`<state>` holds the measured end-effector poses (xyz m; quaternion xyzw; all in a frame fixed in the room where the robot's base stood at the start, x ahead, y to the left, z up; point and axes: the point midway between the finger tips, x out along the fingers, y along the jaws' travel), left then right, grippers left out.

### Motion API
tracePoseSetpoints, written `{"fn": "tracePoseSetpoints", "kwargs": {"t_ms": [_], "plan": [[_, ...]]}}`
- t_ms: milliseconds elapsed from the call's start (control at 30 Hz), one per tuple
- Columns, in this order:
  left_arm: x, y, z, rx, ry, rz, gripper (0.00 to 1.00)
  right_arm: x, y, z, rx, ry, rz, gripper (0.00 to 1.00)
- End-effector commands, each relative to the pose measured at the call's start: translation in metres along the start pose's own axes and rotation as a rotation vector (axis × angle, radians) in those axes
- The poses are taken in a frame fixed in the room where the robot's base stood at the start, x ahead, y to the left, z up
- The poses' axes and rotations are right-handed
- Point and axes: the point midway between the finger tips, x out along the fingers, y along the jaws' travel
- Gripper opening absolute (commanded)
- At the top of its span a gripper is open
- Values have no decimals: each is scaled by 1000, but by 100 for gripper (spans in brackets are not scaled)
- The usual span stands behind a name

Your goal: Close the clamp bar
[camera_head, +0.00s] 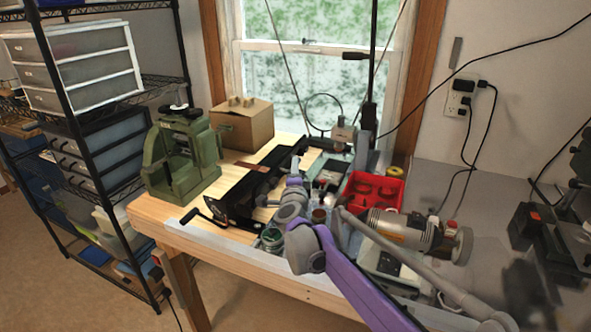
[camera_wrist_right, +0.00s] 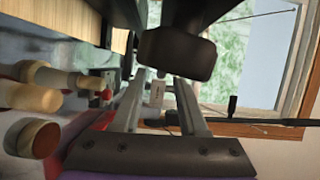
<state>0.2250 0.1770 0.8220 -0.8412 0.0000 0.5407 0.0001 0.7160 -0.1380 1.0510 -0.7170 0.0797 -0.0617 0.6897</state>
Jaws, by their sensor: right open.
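A long black machine with a crank handle (camera_head: 240,195) lies across the wooden bench in the head view. I cannot clearly tell which part of it is the clamp bar. My right gripper (camera_head: 297,164) is just to the right of the machine's far part, above the bench, on the end of my purple and grey arm. In the right wrist view the two grey fingers of my right gripper (camera_wrist_right: 160,85) are apart with nothing held between them. A dark rounded block (camera_wrist_right: 178,55) shows close beside the fingers; I cannot tell what it belongs to. My left gripper is not in view.
A green press (camera_head: 180,160) and a cardboard box (camera_head: 242,125) stand on the left of the bench. A red bin (camera_head: 374,190) and a bench grinder (camera_head: 400,230) stand to the right. A black pole (camera_head: 371,80) rises before the window. Bare wood shows at the front left.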

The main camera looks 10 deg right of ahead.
Motion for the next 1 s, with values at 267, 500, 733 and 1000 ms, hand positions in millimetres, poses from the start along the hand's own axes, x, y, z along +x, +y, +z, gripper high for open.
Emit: {"fn": "tracePoseSetpoints", "kwargs": {"t_ms": [267,500,733,1000], "plan": [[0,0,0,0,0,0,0,8,0,0,-1,0,0,42],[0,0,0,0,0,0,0,8,0,0,-1,0,0,21],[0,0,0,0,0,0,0,8,0,0,-1,-1,0,0],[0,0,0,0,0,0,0,8,0,0,-1,-1,0,0]]}}
